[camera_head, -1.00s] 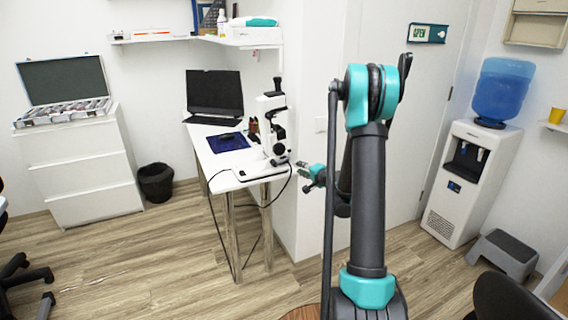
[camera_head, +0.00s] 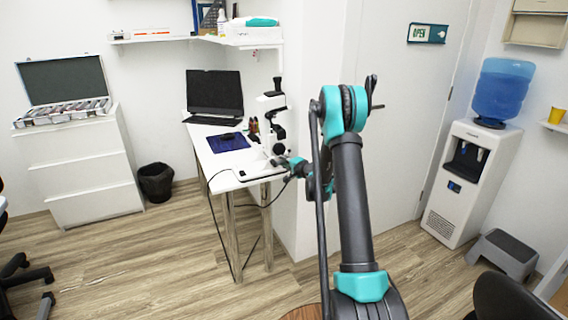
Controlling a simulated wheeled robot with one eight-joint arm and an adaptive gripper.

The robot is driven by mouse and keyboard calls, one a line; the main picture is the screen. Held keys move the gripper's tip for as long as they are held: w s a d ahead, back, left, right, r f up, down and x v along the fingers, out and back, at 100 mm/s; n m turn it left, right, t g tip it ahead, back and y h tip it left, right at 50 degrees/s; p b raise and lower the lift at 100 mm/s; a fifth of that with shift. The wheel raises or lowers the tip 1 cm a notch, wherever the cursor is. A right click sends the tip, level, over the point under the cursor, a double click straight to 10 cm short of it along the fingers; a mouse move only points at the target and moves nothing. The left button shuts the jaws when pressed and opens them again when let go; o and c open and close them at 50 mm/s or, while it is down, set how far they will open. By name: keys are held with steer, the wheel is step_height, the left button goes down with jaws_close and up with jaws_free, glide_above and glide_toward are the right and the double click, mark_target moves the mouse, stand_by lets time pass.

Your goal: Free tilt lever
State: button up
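A white and black microscope-like instrument (camera_head: 272,118) stands at the right end of the narrow white table (camera_head: 236,178). I cannot make out a tilt lever on it at this size. My gripper (camera_head: 285,162) is beside the instrument's lower right side, near its base. I cannot tell whether it touches the instrument. The gripper is small and partly hidden by my own arm, so its fingers cannot be read as open or shut.
A laptop (camera_head: 214,93) and a blue mat (camera_head: 228,142) share the table. A cable hangs off its front edge. A wall corner (camera_head: 310,120) stands close right of the table. A water dispenser (camera_head: 470,180) is at the right. A black bin (camera_head: 156,182) stands left; floor between is clear.

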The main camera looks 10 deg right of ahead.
jaws_close()
steer(key=shift+r, duration=0.1)
stand_by(0.5)
steer(key=a+r+n+h, duration=0.1)
steer(key=n, duration=0.2)
steer(key=a+n+t+h, duration=0.1)
steer(key=n, duration=0.2)
steer(key=s+r+n+h, duration=0.1)
steer(key=n, duration=0.2)
steer(key=shift+a+r+t+h, duration=0.3)
steer(key=shift+a+h, duration=0.1)
steer(key=shift+n, duration=0.3)
steer(key=shift+a, duration=0.1)
